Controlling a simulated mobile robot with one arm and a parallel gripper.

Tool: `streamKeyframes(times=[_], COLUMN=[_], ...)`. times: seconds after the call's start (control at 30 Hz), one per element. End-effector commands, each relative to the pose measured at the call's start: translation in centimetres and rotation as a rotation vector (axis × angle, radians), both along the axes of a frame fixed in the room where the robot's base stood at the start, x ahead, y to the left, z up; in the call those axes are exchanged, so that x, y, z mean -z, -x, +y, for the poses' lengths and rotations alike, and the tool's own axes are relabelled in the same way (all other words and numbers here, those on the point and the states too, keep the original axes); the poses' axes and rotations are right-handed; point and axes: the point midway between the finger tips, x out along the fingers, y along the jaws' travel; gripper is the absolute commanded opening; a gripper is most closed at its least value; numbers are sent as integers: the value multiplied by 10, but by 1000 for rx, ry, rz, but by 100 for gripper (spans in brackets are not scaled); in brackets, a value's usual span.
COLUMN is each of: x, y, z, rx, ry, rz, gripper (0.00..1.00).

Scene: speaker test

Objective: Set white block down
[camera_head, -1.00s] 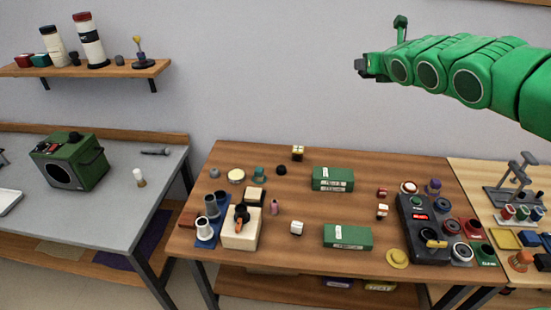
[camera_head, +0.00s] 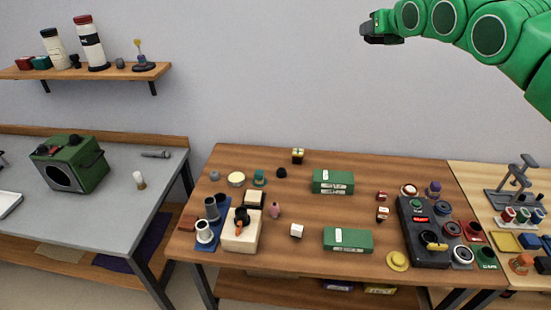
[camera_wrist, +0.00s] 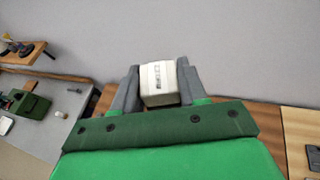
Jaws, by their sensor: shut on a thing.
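A white block (camera_wrist: 158,84) with dark markings on its face is held between the two grey fingers of my gripper (camera_wrist: 158,88) in the wrist view. My gripper (camera_head: 370,32) also shows at the top of the head view, high above the wooden table (camera_head: 285,256) and in front of the wall. I cannot make out the held block in the head view. A small white cube (camera_head: 297,230) stands on the table between the pink object and a green box.
Two green boxes (camera_head: 333,182) (camera_head: 347,240) and a dark control panel (camera_head: 424,232) stand on the table. A cream block with a black-and-orange tool (camera_head: 240,232) stands at left. Bare wood lies around the white cube. A shelf (camera_head: 110,71) hangs at upper left.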

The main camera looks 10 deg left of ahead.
Motion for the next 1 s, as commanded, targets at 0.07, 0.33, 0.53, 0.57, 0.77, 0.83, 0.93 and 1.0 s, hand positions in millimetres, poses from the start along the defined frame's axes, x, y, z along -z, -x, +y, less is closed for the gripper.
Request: streamKeyframes(times=[0.07,0.33,0.53,0.57,0.77,0.83,0.93,1.0], x=[-5,-9,-3,-2,4,7,11,15], y=[0,-3,-9,-11,-19,-22,-29,-34], z=[0,-4,-7,-7,-12,-16,-20,-22], rx=[0,18,52,56,107,133,181,224], ry=[-1,1,1,1,3,5,6,7], rz=[-1,1,1,1,0,1,1,3], gripper=[12,12,12,12,12,12,12,12])
